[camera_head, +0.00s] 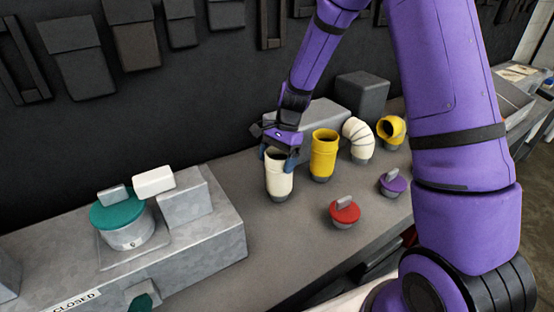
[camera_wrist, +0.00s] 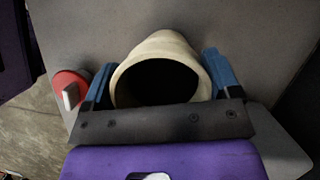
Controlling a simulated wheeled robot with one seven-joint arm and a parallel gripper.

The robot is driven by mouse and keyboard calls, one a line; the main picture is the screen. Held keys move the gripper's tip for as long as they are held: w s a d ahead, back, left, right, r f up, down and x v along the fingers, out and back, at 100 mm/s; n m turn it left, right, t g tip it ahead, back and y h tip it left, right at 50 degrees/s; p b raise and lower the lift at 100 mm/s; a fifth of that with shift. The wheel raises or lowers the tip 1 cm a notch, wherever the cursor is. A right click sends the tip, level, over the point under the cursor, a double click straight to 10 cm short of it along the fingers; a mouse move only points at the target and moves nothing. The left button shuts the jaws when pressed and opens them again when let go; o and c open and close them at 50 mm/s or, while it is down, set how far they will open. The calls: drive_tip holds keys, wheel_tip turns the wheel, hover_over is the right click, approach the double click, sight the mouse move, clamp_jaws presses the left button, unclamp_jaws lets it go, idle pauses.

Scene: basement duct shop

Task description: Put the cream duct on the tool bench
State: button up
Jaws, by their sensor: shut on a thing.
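A straight cream duct (camera_head: 280,183) stands upright at the middle of the grey bench (camera_head: 235,170), its open end up. My gripper (camera_head: 277,158) is around its top with a blue finger on each side, shut on it. In the wrist view the duct's cream rim and dark opening (camera_wrist: 158,82) fill the space between the blue fingers of my gripper (camera_wrist: 160,84). The duct's base looks to be at the bench surface; I cannot tell whether it touches. A second cream duct, a bent elbow (camera_head: 358,138), stands farther right. No label shows which surface is the tool bench.
A yellow straight duct (camera_head: 323,155) stands close right of the held duct, with a yellow elbow (camera_head: 391,130) beyond. Red (camera_head: 344,212) and purple (camera_head: 392,184) knobbed caps lie in front. A grey block (camera_head: 185,208) and teal-lidded canister (camera_head: 125,222) are left. Dark tool wall behind.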

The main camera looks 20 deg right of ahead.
drive_tip(key=shift+f, duration=0.1)
drive_tip(key=o, duration=1.2)
drive_tip(key=shift+c, duration=0.2)
drive_tip(key=v, duration=1.2)
drive_tip(key=s+d+r+n+t+h, duration=0.1)
drive_tip(key=s+r+n+t+h, duration=0.15)
drive_tip(key=s+r+n, duration=0.75)
drive_tip(key=s+d+r+n+t, duration=0.1)
drive_tip(key=s+r+t, duration=0.1)
drive_tip(key=s, duration=0.8)
drive_tip(key=s+d+r+n+t+h, duration=0.1)
drive_tip(key=s+r+t, duration=0.2)
drive_tip(key=s, duration=0.7)
drive_tip(key=shift+d+r, duration=0.25)
drive_tip(key=shift+r, duration=1)
